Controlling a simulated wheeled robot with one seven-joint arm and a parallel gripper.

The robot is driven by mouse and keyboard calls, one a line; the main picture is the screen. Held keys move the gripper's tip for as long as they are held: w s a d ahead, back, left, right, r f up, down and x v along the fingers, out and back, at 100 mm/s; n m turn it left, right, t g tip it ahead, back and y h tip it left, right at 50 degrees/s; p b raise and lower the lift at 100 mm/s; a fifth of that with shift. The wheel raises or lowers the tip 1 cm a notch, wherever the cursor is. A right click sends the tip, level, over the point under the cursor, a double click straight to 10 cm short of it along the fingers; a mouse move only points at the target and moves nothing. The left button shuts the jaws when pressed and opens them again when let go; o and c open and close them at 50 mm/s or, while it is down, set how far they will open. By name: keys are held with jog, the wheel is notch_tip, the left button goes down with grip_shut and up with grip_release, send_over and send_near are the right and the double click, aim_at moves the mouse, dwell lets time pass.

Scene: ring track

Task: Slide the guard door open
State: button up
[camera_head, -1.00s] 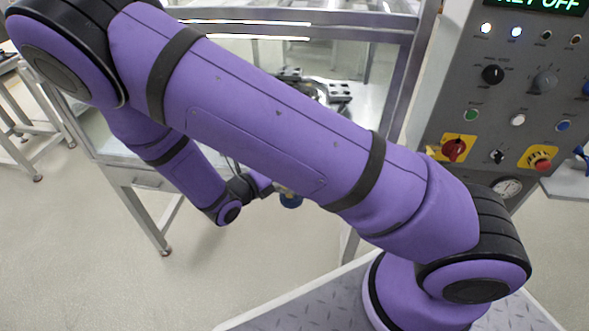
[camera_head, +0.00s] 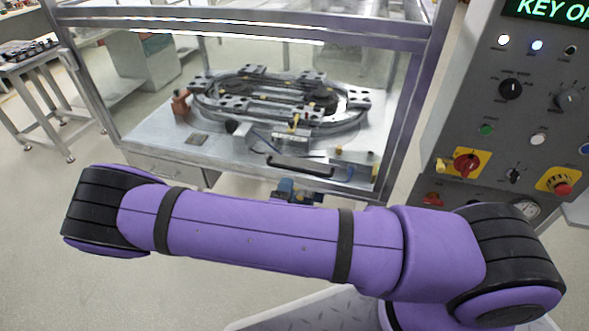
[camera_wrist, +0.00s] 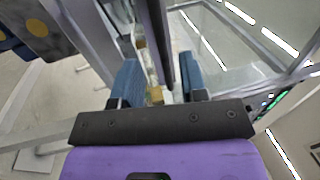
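The guard door is a clear pane in a grey metal frame on the front of the enclosure. Its black bar handle (camera_head: 300,163) sits low on the front. My gripper (camera_head: 297,190) shows as blue fingers just below the handle, partly hidden behind my purple arm. In the wrist view, my gripper (camera_wrist: 158,84) has its two blue fingers wide apart. A dark bar (camera_wrist: 162,40), which looks like the handle, runs down toward the gap between them. Whether it touches either finger cannot be told.
Behind the pane, an oval ring track (camera_head: 280,100) stands on a light table. A control panel (camera_head: 520,100) with knobs, a red switch and an emergency stop stands at the right. A side table (camera_head: 35,70) stands at the far left. Open floor lies at the left.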

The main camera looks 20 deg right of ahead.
aim_at(294, 169)
jog(key=x, duration=0.7)
jog(key=shift+w+d, duration=0.1)
jog(key=shift+w, duration=0.05)
grip_shut()
